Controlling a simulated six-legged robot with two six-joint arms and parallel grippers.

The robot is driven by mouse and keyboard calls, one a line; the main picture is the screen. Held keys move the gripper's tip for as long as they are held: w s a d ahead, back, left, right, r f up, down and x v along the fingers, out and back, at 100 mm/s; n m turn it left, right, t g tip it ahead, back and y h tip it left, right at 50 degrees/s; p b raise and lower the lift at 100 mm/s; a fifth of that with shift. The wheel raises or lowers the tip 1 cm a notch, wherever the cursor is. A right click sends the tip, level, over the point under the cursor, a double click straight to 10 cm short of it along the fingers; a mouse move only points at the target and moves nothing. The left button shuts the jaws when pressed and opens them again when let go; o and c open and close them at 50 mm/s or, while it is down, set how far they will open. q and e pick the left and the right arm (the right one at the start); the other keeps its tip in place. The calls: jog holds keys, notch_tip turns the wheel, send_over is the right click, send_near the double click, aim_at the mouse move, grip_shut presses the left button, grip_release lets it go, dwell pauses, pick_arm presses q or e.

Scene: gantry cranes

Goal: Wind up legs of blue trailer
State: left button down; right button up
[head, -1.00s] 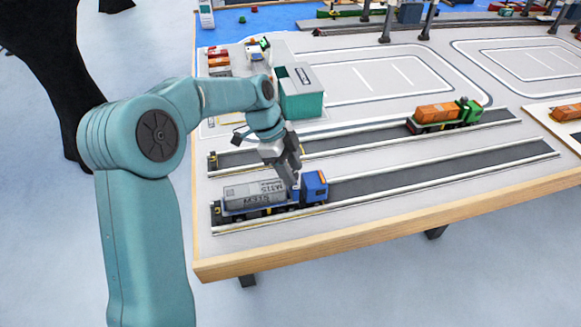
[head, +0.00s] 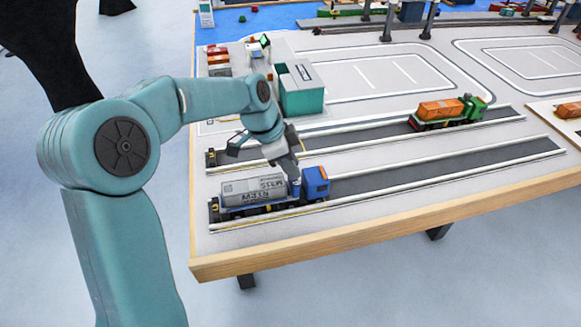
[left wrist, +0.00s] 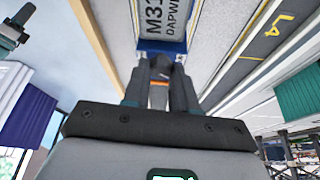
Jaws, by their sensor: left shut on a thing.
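The blue trailer (head: 240,212) stands in the near lane at the table's left end, carrying a grey lettered container (head: 250,192). My left gripper (head: 294,177) reaches down between the container and the cab. In the left wrist view, its fingers (left wrist: 161,85) are closed together at the end of the grey container (left wrist: 163,20). The small part between the fingertips is mostly hidden, and the trailer's legs cannot be made out. My right gripper is not in view.
A green truck with an orange load (head: 440,112) stands in the far lane. A teal-and-white box (head: 301,90) stands behind my left wrist. The near lane right of the blue cab is clear. The wooden table edge (head: 380,227) runs along the front.

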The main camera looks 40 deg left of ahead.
pick_arm(q)
jog(key=n, duration=0.2)
jog(key=shift+s+d+n+t+y+b, duration=0.1)
jog(key=shift+n+t+y+b, duration=0.2)
jog(key=shift+t+y+b, duration=0.1)
jog(key=shift+d+n+t+y, duration=0.1)
jog(key=shift+n+t+y, duration=0.35)
jog(key=shift+n, duration=1.15)
jog(key=shift+y, duration=0.25)
jog(key=c, duration=0.9)
grip_release()
jog(key=shift+g, duration=0.25)
jog(key=shift+r, duration=0.1)
jog(key=p+v, duration=0.2)
jog(key=v, duration=1.4)
jog(key=shift+s, duration=0.2)
